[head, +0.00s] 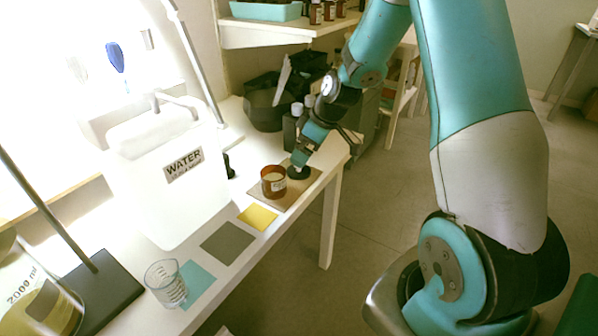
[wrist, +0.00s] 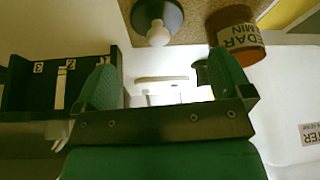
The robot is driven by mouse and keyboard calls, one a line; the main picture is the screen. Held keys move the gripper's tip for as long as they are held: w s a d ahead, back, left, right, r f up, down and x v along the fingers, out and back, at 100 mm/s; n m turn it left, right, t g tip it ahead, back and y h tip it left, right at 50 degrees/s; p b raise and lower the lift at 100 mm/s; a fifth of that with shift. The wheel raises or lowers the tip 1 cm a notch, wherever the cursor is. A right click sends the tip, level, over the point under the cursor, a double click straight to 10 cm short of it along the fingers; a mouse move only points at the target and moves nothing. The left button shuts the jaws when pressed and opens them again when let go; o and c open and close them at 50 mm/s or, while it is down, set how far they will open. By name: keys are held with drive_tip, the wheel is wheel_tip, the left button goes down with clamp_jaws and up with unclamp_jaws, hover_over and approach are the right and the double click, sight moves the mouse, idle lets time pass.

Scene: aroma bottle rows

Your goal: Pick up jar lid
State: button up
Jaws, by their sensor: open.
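The jar lid is a dark round disc with a pale knob. In the wrist view the lid (wrist: 174,14) lies on the brown board, beyond and above the gap between my fingers, knob visible. In the head view the dark lid (head: 298,173) shows partly, just below my gripper (head: 303,158). The amber jar (head: 273,184) stands open on the board (head: 291,196), left of the lid; its label is partly readable in the wrist view (wrist: 240,38). My gripper (wrist: 165,78) is open, with nothing between its fingers.
A large water container (head: 170,185) stands left of the board. Yellow (head: 258,217), grey (head: 228,243) and teal mats lie along the table's front edge, with a glass beaker (head: 166,283) beside the teal one. A dark numbered rack (wrist: 45,85) is left of my fingers.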

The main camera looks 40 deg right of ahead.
drive_tip(key=shift+x, duration=3.2)
drive_tip(key=shift+s+d, duration=0.1)
drive_tip(key=shift+s, duration=0.05)
drive_tip(key=c, duration=1)
drive_tip(key=shift+c, duration=0.3)
